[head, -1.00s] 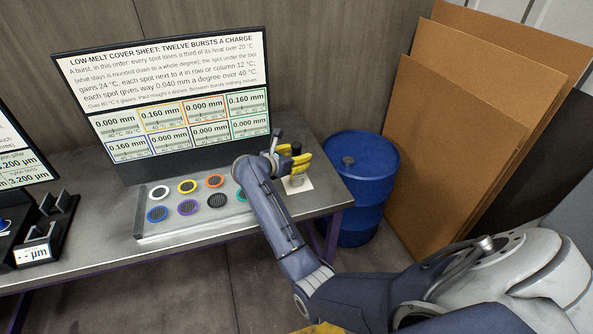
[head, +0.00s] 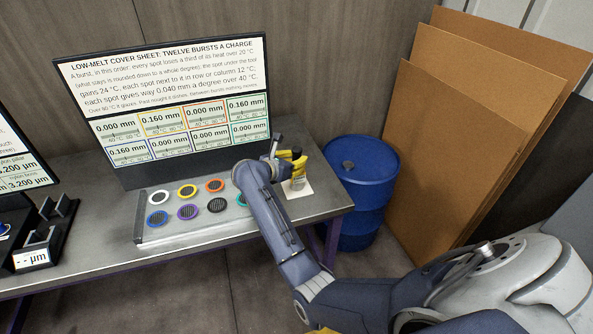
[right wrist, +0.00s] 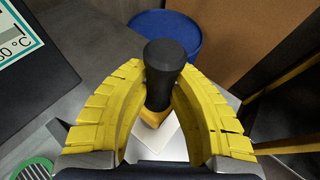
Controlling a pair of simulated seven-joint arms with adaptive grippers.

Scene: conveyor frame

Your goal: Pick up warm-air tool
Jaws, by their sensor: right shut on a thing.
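The warm-air tool has a black cylindrical top and a yellow part below, seen in the right wrist view (right wrist: 163,72). It stands over a pale square pad (head: 298,188) at the right end of the bench. My right gripper (head: 290,163) has yellow fingers, which lie on both sides of the tool in the right wrist view (right wrist: 160,95). It is shut on the tool. My wrist and forearm hide part of the tool in the head view. I cannot tell whether the tool touches the pad. My left gripper is not in view.
A plate with several coloured ring spots (head: 150,237) lies left of my right arm. A screen (head: 165,95) stands behind it. A blue drum (head: 362,190) is right of the bench, with brown boards (head: 450,150) beyond. A black stand (head: 45,240) is at far left.

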